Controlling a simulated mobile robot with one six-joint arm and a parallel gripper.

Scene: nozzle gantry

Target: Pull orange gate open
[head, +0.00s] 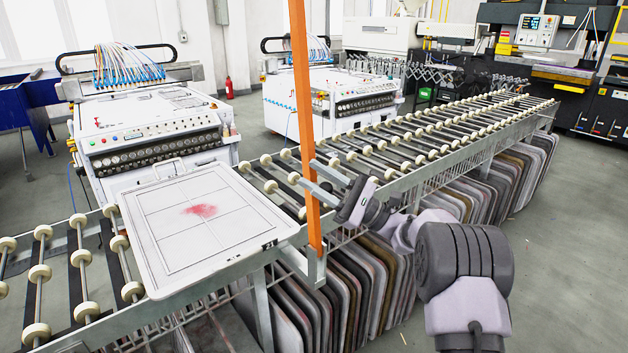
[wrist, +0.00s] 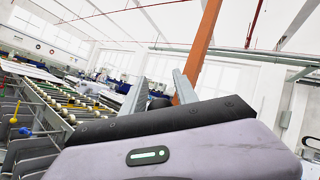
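The orange gate shows as an upright orange bar (head: 303,90) rising from a grey bracket on the front rail of the roller conveyor. In the wrist view the bar (wrist: 208,30) leans and runs down to the fingers. My gripper (head: 317,174) is at the lower part of the bar, coming from the right, with its two grey fingers apart. The wrist view also shows the fingers (wrist: 160,88) spread, with the bar close to the right finger. I cannot tell whether the bar lies between the fingers or touches them.
A white framed panel (head: 208,232) with a red smudge lies on the rollers left of the bar. The roller conveyor (head: 440,130) runs to the back right, above several stored panels (head: 350,285). White machines (head: 150,120) stand behind. Open floor (head: 560,270) lies at right.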

